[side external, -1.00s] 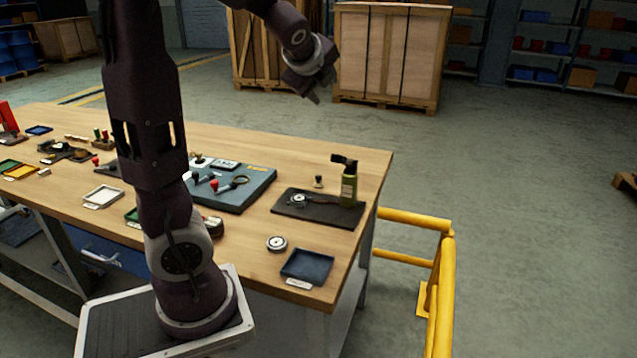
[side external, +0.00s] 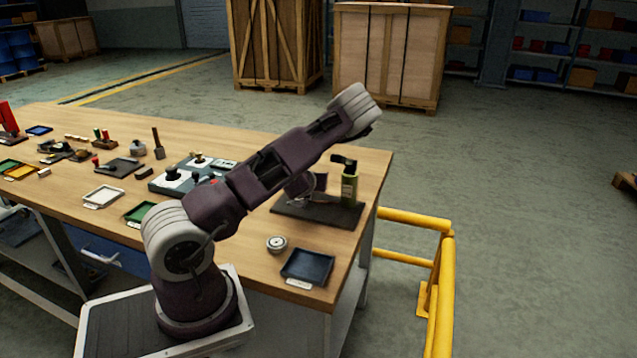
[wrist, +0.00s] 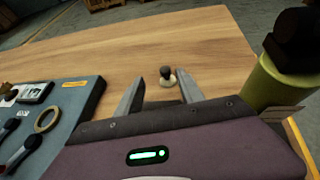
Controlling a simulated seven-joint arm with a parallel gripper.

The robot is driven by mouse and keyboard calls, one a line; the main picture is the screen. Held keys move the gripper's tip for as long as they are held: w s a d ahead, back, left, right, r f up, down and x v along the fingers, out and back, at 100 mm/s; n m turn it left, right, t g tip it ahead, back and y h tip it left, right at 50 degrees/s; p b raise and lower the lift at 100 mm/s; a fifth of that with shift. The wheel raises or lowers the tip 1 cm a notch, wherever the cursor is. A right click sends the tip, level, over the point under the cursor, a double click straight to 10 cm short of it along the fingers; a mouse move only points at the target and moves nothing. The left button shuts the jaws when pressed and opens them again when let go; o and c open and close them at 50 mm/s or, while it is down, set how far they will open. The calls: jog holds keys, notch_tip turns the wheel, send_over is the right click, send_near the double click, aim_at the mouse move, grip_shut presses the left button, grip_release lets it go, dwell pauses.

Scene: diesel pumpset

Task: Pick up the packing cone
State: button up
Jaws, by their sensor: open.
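A small upright piece with a dark rounded top and a pale base, which I take to be the packing cone (wrist: 167,77), stands on the bare wood in the wrist view. My gripper (wrist: 160,78) is open and empty. In the wrist view the piece shows between the fingertips, nearer the right finger; I cannot tell how far below or beyond them it is. In the side view my arm hides the piece and most of the gripper, which is low near the dark mat (side external: 343,216).
Bare wood extends beyond the piece. A round disc (side external: 276,244) and dark tray (side external: 307,267) are nearer my base.

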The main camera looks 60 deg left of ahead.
jog(key=x, duration=0.6)
jog(key=shift+w+f, duration=0.2)
jog(key=shift+w, duration=0.35)
grip_shut()
